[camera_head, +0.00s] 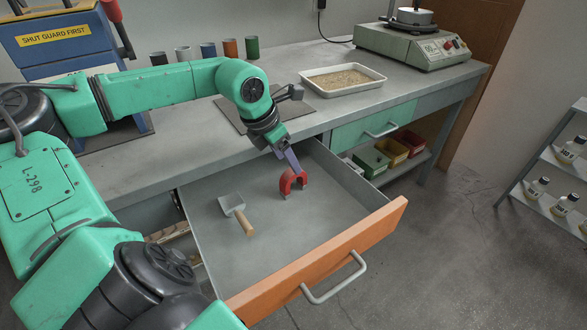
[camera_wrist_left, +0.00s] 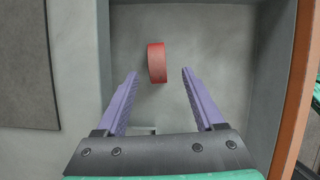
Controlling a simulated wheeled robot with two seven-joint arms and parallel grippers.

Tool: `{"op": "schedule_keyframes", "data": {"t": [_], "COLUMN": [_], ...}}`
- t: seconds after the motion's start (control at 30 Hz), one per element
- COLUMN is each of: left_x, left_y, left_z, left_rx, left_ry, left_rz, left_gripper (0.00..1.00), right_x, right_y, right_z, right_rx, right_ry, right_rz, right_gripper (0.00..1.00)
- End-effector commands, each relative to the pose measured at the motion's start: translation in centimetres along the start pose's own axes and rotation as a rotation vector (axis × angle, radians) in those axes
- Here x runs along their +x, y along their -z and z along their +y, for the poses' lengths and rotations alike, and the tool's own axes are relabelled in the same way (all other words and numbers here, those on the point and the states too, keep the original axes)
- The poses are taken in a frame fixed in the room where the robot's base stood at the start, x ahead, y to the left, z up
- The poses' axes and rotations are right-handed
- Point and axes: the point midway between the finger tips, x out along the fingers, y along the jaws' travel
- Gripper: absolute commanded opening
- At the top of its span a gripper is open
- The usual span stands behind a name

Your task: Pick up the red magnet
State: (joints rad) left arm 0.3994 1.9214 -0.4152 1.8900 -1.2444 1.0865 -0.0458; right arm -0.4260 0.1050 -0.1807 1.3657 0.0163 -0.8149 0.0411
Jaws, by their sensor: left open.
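The red magnet (camera_head: 291,182) is a horseshoe shape with pale tips, standing in the open drawer (camera_head: 325,215). In the left wrist view the magnet (camera_wrist_left: 157,62) shows as a red band beyond the fingertips, a little left of the middle of the gap. My left gripper (camera_head: 296,170) reaches down into the drawer at the magnet, and its purple finger overlaps it in the head view. In the wrist view the left gripper's fingers (camera_wrist_left: 160,75) are spread apart with nothing between them. My right gripper is not in view.
A scoop with a wooden handle (camera_head: 245,222) lies in the drawer, left of the magnet. The drawer's orange front (camera_head: 330,258) and grey walls surround them. A tray of granular material (camera_head: 343,78) and several cups stand on the bench (camera_head: 165,165).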

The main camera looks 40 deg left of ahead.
Motion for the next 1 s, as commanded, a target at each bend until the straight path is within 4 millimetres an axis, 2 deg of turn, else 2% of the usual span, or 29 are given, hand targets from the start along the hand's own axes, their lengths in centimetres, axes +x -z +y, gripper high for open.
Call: {"op": "schedule_keyframes", "data": {"t": [0.03, 0.1, 0.27, 0.43, 0.7, 0.9, 0.93, 1.0], "left_x": [1.4, 2.8, 4.6, 7.4, 9.0, 9.1, 9.1, 9.1], "left_y": [0.1, 0.1, 0.0, 0.1, -0.2, -0.1, -0.1, -0.1], "left_z": [-0.1, -0.1, 0.0, 0.1, 0.2, 0.2, 0.2, 0.2], "left_rx": [0.0, -0.001, -0.001, -0.008, -0.003, -0.001, -0.001, -0.001], "left_ry": [0.007, 0.005, 0.003, 0.008, 0.002, -0.001, -0.001, -0.001], "left_rz": [0.004, 0.002, 0.001, 0.001, -0.004, -0.001, -0.001, -0.001], "left_gripper": [0.7, 0.7, 0.7, 0.7, 0.7, 0.7, 0.66, 0.39], "right_x": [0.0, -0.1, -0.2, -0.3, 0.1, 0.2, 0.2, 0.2], "right_y": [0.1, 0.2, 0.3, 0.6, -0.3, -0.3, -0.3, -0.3], "right_z": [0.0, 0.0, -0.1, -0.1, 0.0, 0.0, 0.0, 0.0], "right_rx": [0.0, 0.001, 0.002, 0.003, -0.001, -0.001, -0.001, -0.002], "right_ry": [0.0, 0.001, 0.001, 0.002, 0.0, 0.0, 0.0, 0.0], "right_rz": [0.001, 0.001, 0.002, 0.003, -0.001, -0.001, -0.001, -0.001], "right_gripper": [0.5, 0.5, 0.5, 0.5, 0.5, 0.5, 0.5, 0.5]}}
